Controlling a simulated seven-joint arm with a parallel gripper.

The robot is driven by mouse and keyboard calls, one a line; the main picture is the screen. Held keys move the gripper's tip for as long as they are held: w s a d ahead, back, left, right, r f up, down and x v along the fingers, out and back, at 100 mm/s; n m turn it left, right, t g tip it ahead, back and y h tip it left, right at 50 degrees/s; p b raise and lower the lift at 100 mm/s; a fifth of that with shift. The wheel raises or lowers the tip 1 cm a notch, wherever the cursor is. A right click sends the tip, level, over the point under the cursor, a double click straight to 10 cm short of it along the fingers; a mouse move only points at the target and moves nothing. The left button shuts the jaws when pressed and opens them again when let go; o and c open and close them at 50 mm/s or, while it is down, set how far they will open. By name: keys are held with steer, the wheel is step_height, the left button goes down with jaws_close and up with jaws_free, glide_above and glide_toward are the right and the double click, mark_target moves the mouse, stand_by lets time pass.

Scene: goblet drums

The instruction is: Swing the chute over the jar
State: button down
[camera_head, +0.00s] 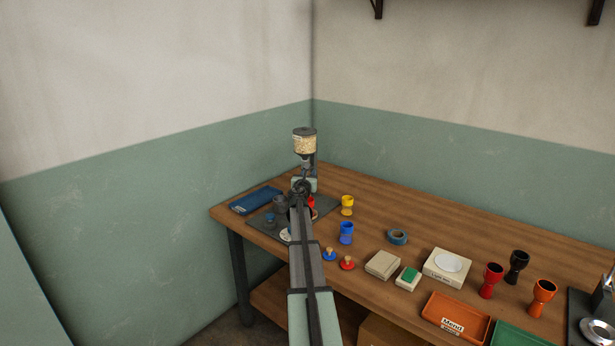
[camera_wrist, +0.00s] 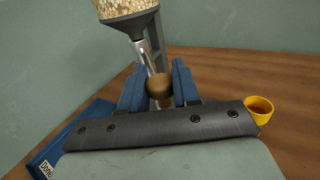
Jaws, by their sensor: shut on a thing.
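The dispenser hopper (camera_head: 304,143), filled with pale grain, stands at the table's back corner. Its underside and the metal chute (camera_wrist: 144,52) below it show in the wrist view. My gripper (camera_wrist: 158,88) has its two blue fingers on either side of a brown rounded knob (camera_wrist: 158,83) at the chute's lower end and is shut on it. In the head view my arm covers most of the gripper and the chute's end. A dark grey cup (camera_head: 280,202) on the mat may be the jar; I cannot tell which way the chute's mouth points.
A dark mat (camera_head: 262,224) lies under the dispenser, with a blue tray (camera_head: 255,200) at left. A yellow goblet drum (camera_head: 347,205) and a blue one (camera_head: 346,233) stand close on the right. Small boxes, more drums and an orange tray (camera_head: 455,318) lie farther right.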

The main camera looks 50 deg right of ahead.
steer(key=shift+d+r, duration=0.2)
steer(key=shift+r, duration=0.15)
steer(key=c, duration=1.1)
jaws_free()
steer(key=shift+o, duration=1)
steer(key=shift+f, duration=0.1)
steer(key=shift+a, duration=0.1)
steer(key=shift+s+a+f, duration=0.1)
steer(key=shift+a, duration=0.05)
steer(key=shift+s+a, duration=0.25)
steer(key=shift+a, duration=0.2)
steer(key=v, duration=1.2)
steer(key=shift+a, duration=0.2)
